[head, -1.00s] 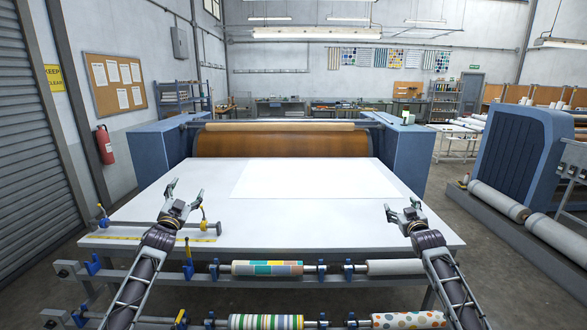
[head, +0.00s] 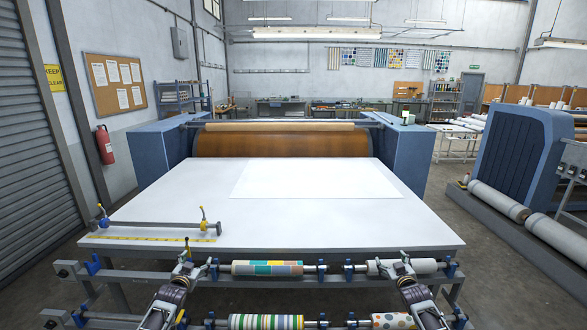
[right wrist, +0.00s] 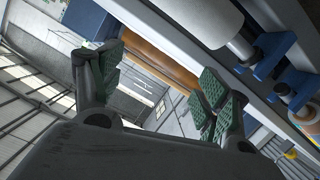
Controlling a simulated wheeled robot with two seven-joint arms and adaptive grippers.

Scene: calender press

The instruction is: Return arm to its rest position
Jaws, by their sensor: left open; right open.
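My left gripper (head: 187,264) is low in the head view, in front of the table's near edge, beside the left end of the patterned roll. It is empty. My right gripper (head: 402,262) is in front of the near edge at the right, by the white roll (head: 375,267). In the right wrist view its two fingers with green pads (right wrist: 155,80) stand wide apart with nothing between them. The white table (head: 170,195) of the press carries a white sheet (head: 315,180) lying flat. Neither gripper holds the sheet.
Rolls on bars hang below the table's front edge, including a colourful patterned roll (head: 267,268) and a striped roll (head: 265,321). A clamp bar (head: 160,224) lies at the table's left front. The orange press drum (head: 280,144) stands behind.

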